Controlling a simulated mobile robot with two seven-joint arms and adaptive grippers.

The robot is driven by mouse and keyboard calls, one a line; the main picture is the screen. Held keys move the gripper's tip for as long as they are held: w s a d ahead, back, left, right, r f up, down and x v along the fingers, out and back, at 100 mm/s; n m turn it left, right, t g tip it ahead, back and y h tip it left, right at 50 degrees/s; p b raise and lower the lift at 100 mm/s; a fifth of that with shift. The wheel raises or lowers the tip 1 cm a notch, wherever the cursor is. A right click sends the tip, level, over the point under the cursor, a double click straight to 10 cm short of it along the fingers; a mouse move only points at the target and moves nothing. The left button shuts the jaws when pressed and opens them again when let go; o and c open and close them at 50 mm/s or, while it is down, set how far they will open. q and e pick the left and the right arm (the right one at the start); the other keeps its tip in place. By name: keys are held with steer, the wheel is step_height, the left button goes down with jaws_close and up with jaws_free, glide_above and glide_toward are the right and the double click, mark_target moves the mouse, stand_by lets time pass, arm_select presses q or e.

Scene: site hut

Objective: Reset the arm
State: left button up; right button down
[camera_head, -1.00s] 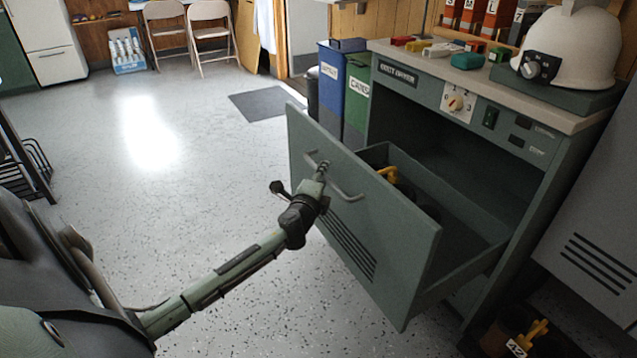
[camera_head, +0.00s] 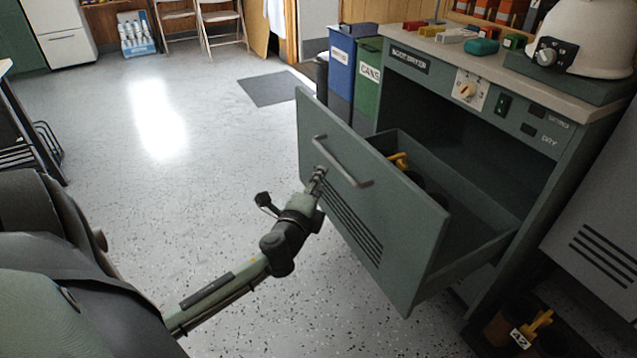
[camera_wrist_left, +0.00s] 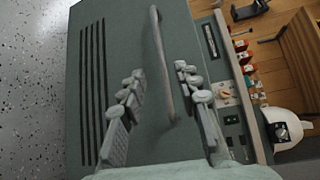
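My left gripper (camera_head: 318,178) is in front of the open drawer (camera_head: 400,225) of the green boot dryer cabinet, just below the left part of the drawer's grey bar handle (camera_head: 342,163). In the left wrist view its two fingers (camera_wrist_left: 160,76) are spread apart. The handle (camera_wrist_left: 161,60) shows beyond and between them, with nothing gripped. My left arm reaches in from the lower left. My right gripper is in neither view.
The pulled-out drawer holds dark boots with yellow parts (camera_head: 398,161). Blue (camera_head: 341,65) and green bins (camera_head: 366,85) stand behind. A black rack (camera_head: 30,150) is at left. Floor between is clear.

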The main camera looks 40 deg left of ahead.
arm_select(q)
steer(key=s+d+f+n+g, duration=0.1)
steer(key=s+f+n+g, duration=0.3)
steer(key=f, duration=0.4)
steer(key=s+d+f+n+g, duration=0.2)
steer(key=s+f+n, duration=0.2)
steer(key=s+f, duration=0.25)
steer(key=s+d+f+n+g+h, duration=0.5)
steer(key=s+d+f+g, duration=0.1)
steer(key=s+d+f, duration=0.4)
steer(key=shift+s+d+f, duration=0.35)
steer(key=shift+s+f, duration=0.3)
steer(key=shift+s, duration=0.2)
